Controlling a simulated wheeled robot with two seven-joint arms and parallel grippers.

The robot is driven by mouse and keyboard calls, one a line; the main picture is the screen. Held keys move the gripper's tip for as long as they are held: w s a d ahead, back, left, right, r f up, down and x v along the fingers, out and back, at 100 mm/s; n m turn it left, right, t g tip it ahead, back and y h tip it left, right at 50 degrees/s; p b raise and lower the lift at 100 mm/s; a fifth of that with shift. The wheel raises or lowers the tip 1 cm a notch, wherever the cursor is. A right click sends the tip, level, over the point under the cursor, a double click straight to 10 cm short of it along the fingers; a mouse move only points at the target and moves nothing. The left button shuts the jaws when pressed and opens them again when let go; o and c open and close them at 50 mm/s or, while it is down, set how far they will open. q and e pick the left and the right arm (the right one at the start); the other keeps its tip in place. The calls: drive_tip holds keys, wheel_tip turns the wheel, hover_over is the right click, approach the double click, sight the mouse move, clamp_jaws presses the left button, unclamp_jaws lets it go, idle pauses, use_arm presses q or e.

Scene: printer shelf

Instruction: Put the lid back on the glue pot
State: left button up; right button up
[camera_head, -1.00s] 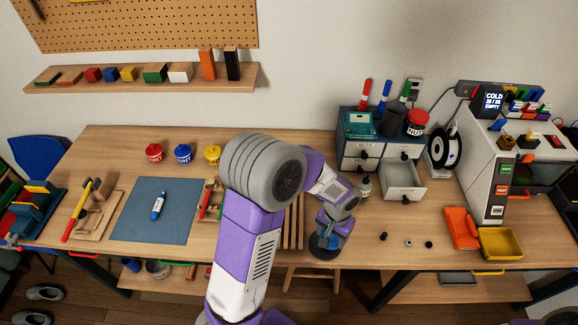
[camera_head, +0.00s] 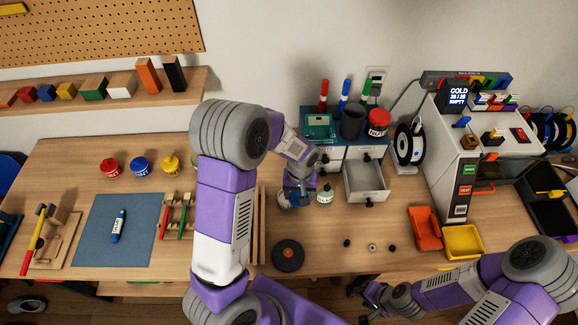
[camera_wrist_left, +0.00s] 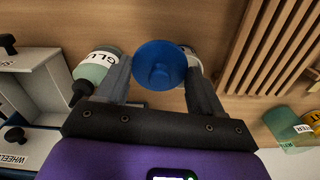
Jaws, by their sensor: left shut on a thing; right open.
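My left gripper (camera_head: 297,202) is shut on a round blue lid with a knob; the lid (camera_wrist_left: 158,65) shows between the fingers (camera_wrist_left: 160,85) in the left wrist view. Behind the lid is a pale pot (camera_wrist_left: 192,65), mostly hidden, so I cannot tell whether they touch. A grey-green container labelled GLUE (camera_wrist_left: 100,65) with a dark tip stands beside the left finger; in the head view this glue container (camera_head: 325,195) is just right of the gripper. My right gripper (camera_head: 372,297) is open at the front edge of the table, away from these things.
An open drawer (camera_head: 366,184) juts out behind the glue container. A dark round disc (camera_head: 288,255) lies in front of my left gripper, with slats to its left. Small parts (camera_head: 372,247) lie to the right. Red, blue and yellow paint pots (camera_head: 140,167) stand at left.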

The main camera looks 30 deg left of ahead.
use_arm(q)
drive_tip(key=a+r+n+p, duration=0.4)
drive_tip(key=a+n+p, duration=0.1)
drive_tip(key=n+p, duration=0.1)
use_arm(e)
wheel_tip(320, 180, up, 7)
use_arm(q)
drive_tip(key=shift+w+d+f+b, duration=0.1)
drive_tip(key=shift+f+b, duration=1.25)
drive_tip(key=shift+f, duration=0.4)
drive_tip(key=shift+w+d+f+b, duration=0.1)
drive_tip(key=shift+f+b, duration=1.2)
drive_tip(key=shift+f, duration=0.4)
use_arm(e)
drive_tip(key=shift+s+f, duration=0.15)
drive_tip(key=shift+f, duration=2.15)
drive_tip(key=shift+f, duration=0.2)
use_arm(q)
drive_tip(key=shift+f+b, duration=0.15)
drive_tip(key=shift+b, duration=0.4)
use_arm(e)
drive_tip(key=shift+f, duration=0.35)
use_arm(q)
drive_tip(key=o, duration=1.1)
drive_tip(key=shift+o, duration=0.2)
